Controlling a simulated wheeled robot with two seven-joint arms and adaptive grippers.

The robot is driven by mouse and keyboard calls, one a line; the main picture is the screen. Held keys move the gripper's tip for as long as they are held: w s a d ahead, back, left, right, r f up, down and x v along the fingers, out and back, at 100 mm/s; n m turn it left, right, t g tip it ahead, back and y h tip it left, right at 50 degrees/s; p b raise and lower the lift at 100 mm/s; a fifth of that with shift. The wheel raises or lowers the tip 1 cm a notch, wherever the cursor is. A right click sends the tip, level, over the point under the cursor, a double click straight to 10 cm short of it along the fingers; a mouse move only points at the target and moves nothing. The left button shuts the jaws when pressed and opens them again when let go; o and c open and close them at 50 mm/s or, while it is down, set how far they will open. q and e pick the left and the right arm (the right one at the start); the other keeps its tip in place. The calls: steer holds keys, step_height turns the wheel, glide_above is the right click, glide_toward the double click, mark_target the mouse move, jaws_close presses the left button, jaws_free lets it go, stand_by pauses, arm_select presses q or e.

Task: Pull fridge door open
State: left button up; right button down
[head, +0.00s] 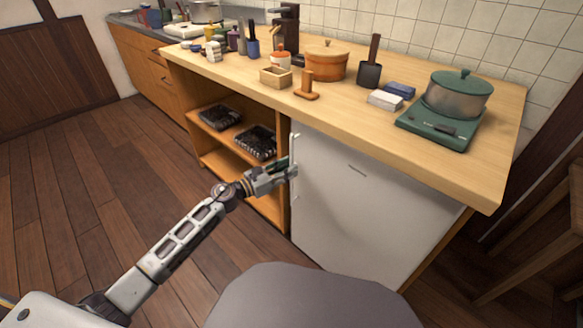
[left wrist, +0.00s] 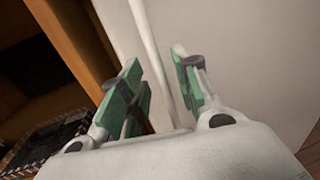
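The white fridge door (head: 360,205) is closed under the wooden counter. Its thin white vertical handle (head: 294,150) runs along the door's left edge. My left gripper (head: 287,167) is at the handle, at the door's left side. In the left wrist view, the green-padded fingers of my left gripper (left wrist: 159,78) are apart. The white handle bar (left wrist: 148,38) passes between them, with a visible gap on its left side. The handle's lower part is hidden behind the gripper body there. My right gripper is not in view.
An open shelf (head: 213,160) with two dark baskets stands left of the fridge. A grey rounded shape fills the bottom middle. The wooden floor at left is clear.

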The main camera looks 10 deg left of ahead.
arm_select(q)
steer(key=shift+x, duration=1.05)
jaws_close()
